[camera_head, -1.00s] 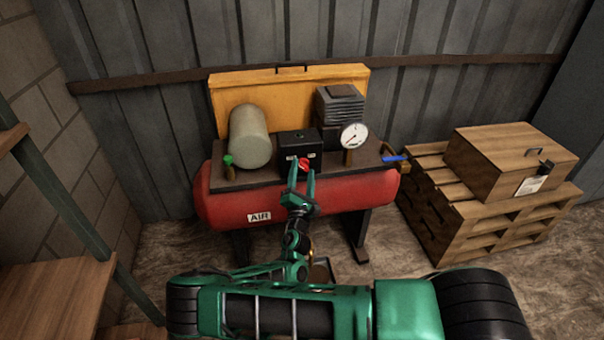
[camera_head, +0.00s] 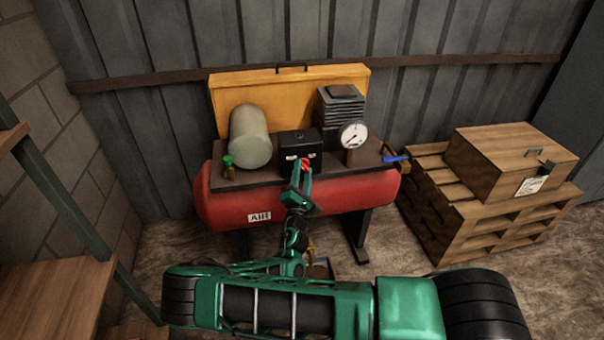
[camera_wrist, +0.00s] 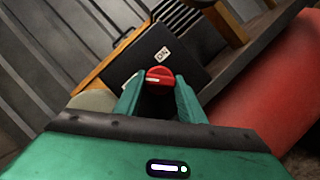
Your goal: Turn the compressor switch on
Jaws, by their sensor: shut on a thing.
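The compressor (camera_head: 350,191) is a red tank marked AIR with a black switch box (camera_head: 297,142) on top. The red rotary switch knob (camera_wrist: 159,76) is on the box's front face. In the wrist view a white ON label (camera_wrist: 162,54) is above the knob, and a white mark shows on the knob, pointing left of the label in the picture. My gripper (camera_head: 303,172) is at the front of the box; in the wrist view its two green fingers (camera_wrist: 160,92) are on either side of the knob, shut on it. The knob's lower part is hidden between the fingers.
A pressure gauge (camera_head: 353,135) stands right of the box, with a blue-handled valve (camera_head: 396,158) further right. A grey cylinder (camera_head: 250,137) and a green-topped valve (camera_head: 228,164) are at left. A wooden crate (camera_head: 500,160) sits on pallets at right.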

